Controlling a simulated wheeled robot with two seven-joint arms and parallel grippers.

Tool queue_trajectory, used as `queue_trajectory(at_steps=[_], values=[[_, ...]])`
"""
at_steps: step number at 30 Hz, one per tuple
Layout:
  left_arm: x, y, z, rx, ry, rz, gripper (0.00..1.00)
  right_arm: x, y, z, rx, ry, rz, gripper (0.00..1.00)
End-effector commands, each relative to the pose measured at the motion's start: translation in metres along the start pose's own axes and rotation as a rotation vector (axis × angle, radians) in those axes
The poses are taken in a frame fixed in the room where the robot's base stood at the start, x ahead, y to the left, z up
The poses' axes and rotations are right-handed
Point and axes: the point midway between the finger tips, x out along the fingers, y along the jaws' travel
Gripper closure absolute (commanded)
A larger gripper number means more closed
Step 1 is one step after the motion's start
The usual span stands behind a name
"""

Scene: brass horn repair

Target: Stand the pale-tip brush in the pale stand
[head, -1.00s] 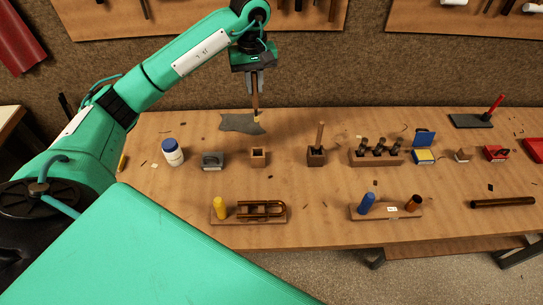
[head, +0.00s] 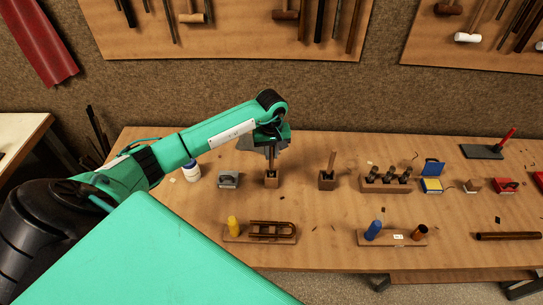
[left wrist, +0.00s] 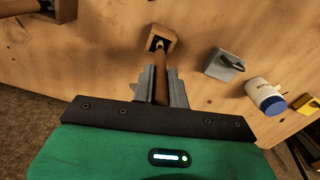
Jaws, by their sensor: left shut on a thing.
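My left gripper (head: 271,152) is shut on the brown handle of a brush (head: 272,160), right above the pale stand (head: 271,181). The brush is close to upright. In the left wrist view the brush (left wrist: 161,82) runs from between the grey fingers (left wrist: 161,73) to the opening of the pale wooden stand (left wrist: 166,36). Its lower end appears to be within the opening; the pale tip is hidden and I cannot tell how deep it sits. My right gripper is in neither view.
A darker stand (head: 327,183) with an upright brush is just right of the pale stand. A grey block (head: 228,180) and a white jar (head: 192,173) are to the left. A rack with a yellow handle (head: 234,227) lies in front. Bare tabletop separates them.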

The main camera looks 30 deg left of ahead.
Motion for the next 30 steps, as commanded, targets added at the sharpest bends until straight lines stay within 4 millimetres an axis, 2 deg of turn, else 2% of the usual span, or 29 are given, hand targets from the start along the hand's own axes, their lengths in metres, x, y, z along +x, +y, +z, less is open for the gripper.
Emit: queue_trajectory(at_steps=[3,6,17,18,21,30], values=[[0.017,0.0,0.002,-0.002,-0.005,-0.001,1.0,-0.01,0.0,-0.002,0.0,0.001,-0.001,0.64],[0.029,0.0,0.002,0.0,-0.003,-0.001,1.0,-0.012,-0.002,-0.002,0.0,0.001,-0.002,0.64],[0.034,0.0,0.001,0.001,-0.001,0.0,1.0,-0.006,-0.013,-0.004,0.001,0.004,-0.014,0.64],[0.033,0.0,0.001,0.001,-0.001,0.0,0.81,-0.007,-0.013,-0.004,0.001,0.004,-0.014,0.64],[0.033,0.0,0.001,0.0,-0.002,0.0,0.64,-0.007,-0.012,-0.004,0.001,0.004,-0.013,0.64],[0.032,0.0,0.001,0.0,-0.002,0.0,0.64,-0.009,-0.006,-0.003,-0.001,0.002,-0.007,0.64]])
